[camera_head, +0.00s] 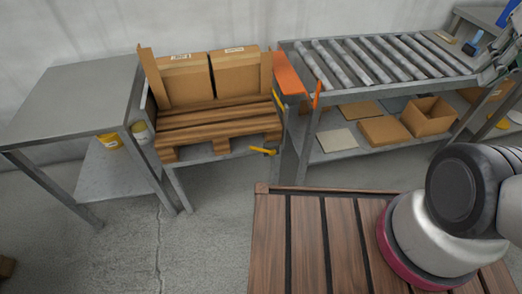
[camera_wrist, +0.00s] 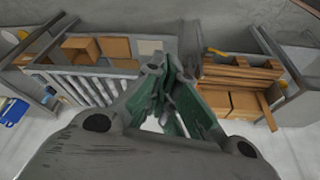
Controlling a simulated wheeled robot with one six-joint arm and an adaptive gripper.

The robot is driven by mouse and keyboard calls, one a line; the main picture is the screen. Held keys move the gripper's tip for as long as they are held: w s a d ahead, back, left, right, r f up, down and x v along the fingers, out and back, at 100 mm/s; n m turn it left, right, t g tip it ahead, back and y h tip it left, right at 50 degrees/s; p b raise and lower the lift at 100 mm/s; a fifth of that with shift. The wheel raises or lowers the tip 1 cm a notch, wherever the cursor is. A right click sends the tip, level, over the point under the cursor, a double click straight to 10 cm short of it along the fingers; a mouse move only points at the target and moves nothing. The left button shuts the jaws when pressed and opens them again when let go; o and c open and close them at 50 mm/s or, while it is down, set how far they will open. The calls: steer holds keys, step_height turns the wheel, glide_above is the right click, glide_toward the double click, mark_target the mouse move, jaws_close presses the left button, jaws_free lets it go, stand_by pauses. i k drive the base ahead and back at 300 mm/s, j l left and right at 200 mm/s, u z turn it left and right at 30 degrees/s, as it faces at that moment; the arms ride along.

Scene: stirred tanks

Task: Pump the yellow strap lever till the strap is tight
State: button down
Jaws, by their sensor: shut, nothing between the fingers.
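A small yellow lever (camera_head: 263,151) sticks out at the front edge of the low stand that holds a wooden pallet (camera_head: 220,117). In the wrist view a yellow piece (camera_wrist: 216,52) shows at the pallet's edge, small and far off. Two cardboard boxes (camera_head: 183,78) stand on the pallet. I cannot make out the strap itself. My gripper (camera_wrist: 157,64) is shut and empty, with its green-grey fingers together. It is well apart from the lever. In the head view only part of it shows at the upper right edge.
A roller conveyor (camera_head: 375,62) stands right of the pallet, with cardboard boxes on its lower shelf (camera_head: 340,152). An orange plate (camera_head: 289,79) sits between them. A grey table (camera_head: 75,95) stands at left. Concrete floor (camera_head: 205,235) is clear before the pallet stand.

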mark_target(272, 152)
steer(key=j, duration=0.6)
steer(key=k+j, duration=0.1)
steer(key=j, duration=0.55)
steer(key=z, duration=0.05)
